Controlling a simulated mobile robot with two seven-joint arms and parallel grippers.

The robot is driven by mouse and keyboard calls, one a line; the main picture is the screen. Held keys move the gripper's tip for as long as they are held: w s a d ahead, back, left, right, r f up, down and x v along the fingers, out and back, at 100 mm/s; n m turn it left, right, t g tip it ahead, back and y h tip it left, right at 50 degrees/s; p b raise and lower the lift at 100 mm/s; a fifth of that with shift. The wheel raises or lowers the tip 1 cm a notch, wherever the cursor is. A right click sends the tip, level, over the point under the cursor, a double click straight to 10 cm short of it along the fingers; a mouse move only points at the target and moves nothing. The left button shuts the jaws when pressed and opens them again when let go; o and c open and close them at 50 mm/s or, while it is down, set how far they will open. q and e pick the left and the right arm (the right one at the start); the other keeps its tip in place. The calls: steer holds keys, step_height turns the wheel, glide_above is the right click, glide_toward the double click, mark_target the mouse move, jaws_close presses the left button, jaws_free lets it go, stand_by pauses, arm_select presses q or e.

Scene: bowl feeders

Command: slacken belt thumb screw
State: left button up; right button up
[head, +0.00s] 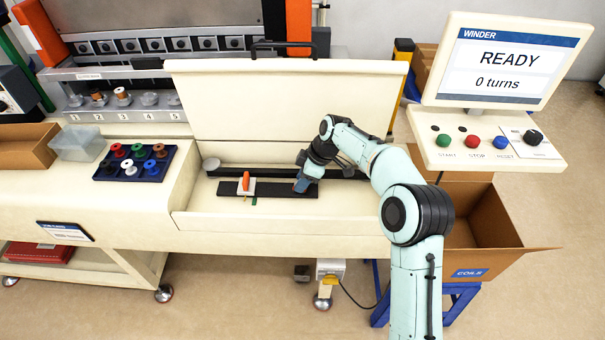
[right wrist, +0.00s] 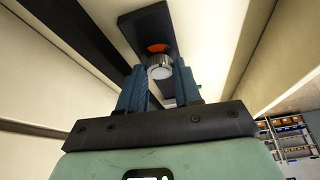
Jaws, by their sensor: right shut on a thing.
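The belt thumb screw (right wrist: 160,72) is a round silver knob with an orange patch behind it, on a dark plate (right wrist: 148,28). It shows between the fingers of my right gripper (right wrist: 161,84) in the right wrist view. The gripper is shut on it. In the head view my right gripper (head: 302,184) is low inside the open cream housing, at the right end of a black plate (head: 275,189). It hides the screw there. My left gripper is not in view.
An orange handle (head: 246,181) on a white block stands on the plate left of my gripper. The raised cream lid (head: 290,105) is behind it. A front wall (head: 280,222) borders the housing. The monitor (head: 505,62) reads READY, 0 turns. A cardboard box (head: 490,225) is at right.

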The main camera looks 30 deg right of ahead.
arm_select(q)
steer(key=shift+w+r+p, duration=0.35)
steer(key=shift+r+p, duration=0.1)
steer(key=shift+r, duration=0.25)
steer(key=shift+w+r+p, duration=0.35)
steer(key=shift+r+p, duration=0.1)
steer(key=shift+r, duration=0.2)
arm_select(e)
steer(key=shift+w+d+r+n+g, duration=0.15)
steer(key=shift+n+g, duration=0.25)
steer(key=shift+n, duration=0.7)
steer(key=o, duration=1)
steer(key=shift+y, duration=0.3)
steer(key=shift+o, duration=0.2)
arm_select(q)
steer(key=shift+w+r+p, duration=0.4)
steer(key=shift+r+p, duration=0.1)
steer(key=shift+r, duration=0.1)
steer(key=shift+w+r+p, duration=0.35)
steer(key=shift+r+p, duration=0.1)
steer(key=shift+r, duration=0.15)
arm_select(e)
steer(key=v, duration=1.3)
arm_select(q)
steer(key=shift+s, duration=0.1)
arm_select(e)
steer(key=shift+r, duration=0.1)
